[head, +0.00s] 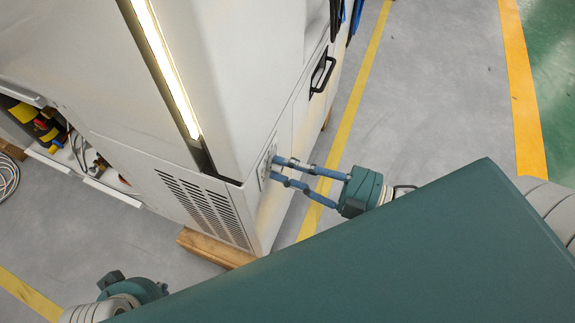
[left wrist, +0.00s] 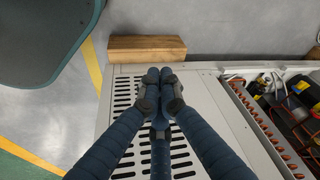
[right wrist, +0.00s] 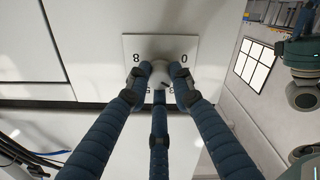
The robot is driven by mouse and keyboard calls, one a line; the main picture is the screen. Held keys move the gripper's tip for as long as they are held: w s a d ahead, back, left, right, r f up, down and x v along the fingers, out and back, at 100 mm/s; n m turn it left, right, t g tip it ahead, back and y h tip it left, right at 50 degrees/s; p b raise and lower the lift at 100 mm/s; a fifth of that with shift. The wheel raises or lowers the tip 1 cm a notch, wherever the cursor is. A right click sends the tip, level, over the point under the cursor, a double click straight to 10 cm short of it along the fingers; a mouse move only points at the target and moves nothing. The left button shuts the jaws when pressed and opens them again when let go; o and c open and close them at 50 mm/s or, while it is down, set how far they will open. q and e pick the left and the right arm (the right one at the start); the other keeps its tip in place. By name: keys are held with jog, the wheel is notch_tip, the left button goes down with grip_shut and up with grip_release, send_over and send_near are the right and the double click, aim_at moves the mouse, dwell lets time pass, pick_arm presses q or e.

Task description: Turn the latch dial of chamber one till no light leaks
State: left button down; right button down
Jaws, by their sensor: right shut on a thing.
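The chamber (head: 250,60) is a large pale cabinet, with a bright strip of light (head: 165,65) along a dark slot on its edge. The latch dial (right wrist: 158,72) is a pale knob on a white square plate (right wrist: 192,45) with 8 and 0 readable; other marks are partly hidden by my fingers. My right gripper (head: 273,170) reaches the plate low on the cabinet side. In the right wrist view its blue fingers (right wrist: 160,85) are shut on the knob. My left gripper (left wrist: 163,85) has its fingertips together, empty, over the vent slots; its fingers are hidden in the head view.
A black handle (head: 322,75) sits farther along the cabinet side. The vent grille (head: 205,208) is low on the front, above a wooden block (head: 215,248). An open bay with tools and cables (head: 60,130) is at left. Grey floor (head: 430,90) is clear at right.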

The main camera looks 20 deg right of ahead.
pick_arm(q)
jog(key=s+p+x, duration=0.2)
jog(key=p+x, duration=0.2)
jog(key=x, duration=0.7)
jog(key=shift+s+f+g+p, duration=0.2)
jog(key=shift+f+g+p, duration=0.15)
jog(key=shift+f+g, duration=0.1)
pick_arm(e)
jog(key=m, duration=0.4)
pick_arm(q)
jog(key=shift+d, duration=0.1)
pick_arm(e)
jog(key=c, duration=1.5)
grip_release()
jog(key=v, duration=1.2)
